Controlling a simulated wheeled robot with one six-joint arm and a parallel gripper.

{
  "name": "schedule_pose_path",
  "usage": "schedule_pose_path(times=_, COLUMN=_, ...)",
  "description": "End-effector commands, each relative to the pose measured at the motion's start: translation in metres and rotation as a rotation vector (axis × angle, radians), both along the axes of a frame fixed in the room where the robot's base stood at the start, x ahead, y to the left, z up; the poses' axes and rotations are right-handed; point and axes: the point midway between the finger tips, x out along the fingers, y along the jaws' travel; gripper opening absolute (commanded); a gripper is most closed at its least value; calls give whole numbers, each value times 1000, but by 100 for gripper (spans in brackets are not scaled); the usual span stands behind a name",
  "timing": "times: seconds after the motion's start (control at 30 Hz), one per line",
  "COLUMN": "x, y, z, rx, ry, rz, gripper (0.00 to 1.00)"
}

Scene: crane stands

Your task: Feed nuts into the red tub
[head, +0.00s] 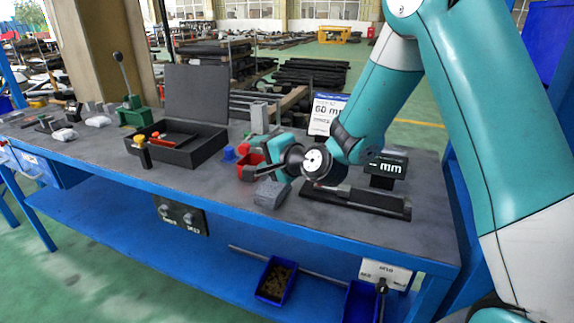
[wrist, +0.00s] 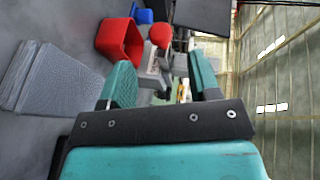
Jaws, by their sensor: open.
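The red tub (wrist: 122,40) is open-topped and lies ahead of my left finger in the wrist view. In the head view the tub (head: 250,158) is partly hidden behind my gripper (head: 256,158). My gripper is low over the bench, turned sideways, with its teal fingers apart and nothing between them. The fingers also show in the wrist view (wrist: 163,78). I cannot make out any nuts on the bench top. A blue bin (head: 275,280) under the bench holds small brown pieces, too small to identify.
A grey block (head: 271,194) sits just in front of my gripper. A blue piece (head: 229,154) stands left of the tub. An open black case (head: 178,150) is further left. A dark rail fixture (head: 357,200) and a display (head: 390,167) are to the right.

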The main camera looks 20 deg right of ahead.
Motion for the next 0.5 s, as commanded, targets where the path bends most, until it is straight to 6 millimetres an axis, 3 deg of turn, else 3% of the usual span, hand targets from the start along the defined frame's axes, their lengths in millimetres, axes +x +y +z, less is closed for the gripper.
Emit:
schedule_pose_path(times=0.2, x=-49, y=-21, z=9, rx=0, ry=0, rz=-4, gripper=56)
schedule_pose_path(times=0.5, x=-82, y=-33, z=20, rx=0, ry=1, rz=0, gripper=56)
